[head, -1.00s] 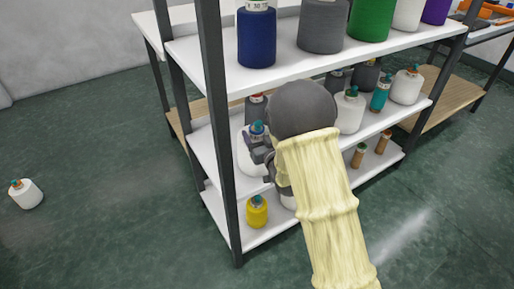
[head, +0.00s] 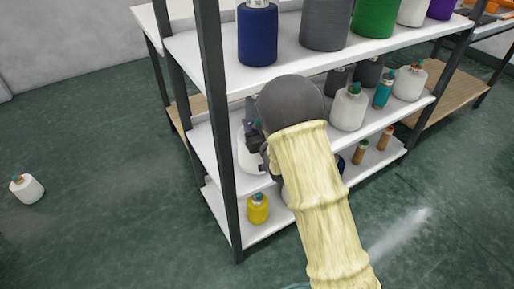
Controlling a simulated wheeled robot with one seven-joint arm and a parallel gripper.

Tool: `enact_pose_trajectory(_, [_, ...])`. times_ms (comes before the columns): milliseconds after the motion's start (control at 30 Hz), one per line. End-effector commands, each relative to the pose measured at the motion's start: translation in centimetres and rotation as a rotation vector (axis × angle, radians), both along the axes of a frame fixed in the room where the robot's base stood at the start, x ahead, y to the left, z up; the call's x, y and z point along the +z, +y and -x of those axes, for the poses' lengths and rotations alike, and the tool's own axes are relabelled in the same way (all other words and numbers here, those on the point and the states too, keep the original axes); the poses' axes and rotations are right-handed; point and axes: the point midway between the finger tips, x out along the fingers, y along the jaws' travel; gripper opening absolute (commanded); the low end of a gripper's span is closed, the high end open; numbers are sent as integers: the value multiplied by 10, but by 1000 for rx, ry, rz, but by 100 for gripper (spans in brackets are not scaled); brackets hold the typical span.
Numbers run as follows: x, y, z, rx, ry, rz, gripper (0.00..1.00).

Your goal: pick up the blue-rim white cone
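A white cone (head: 248,161) stands on the middle shelf at its left end, behind the front post. A bit of blue shows near its top, but my gripper and arm cover most of it, so its rim is not clear. My gripper (head: 254,139) is at the upper part of this cone, under the dark grey round joint of my arm. Its fingers are dark and small here. I cannot tell whether they are open or closed on the cone, or whether they touch it.
The shelf rack's dark front post (head: 221,130) stands just left of my gripper. A yellow cone (head: 257,209) is on the bottom shelf. Another white cone (head: 26,188) is on the open floor at left.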

Motion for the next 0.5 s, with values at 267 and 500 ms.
enact_pose_trajectory(267, [0, -1, 0, -2, 0, 0, 0])
enact_pose_trajectory(500, [2, 4, 1, 5, -4, -2, 0])
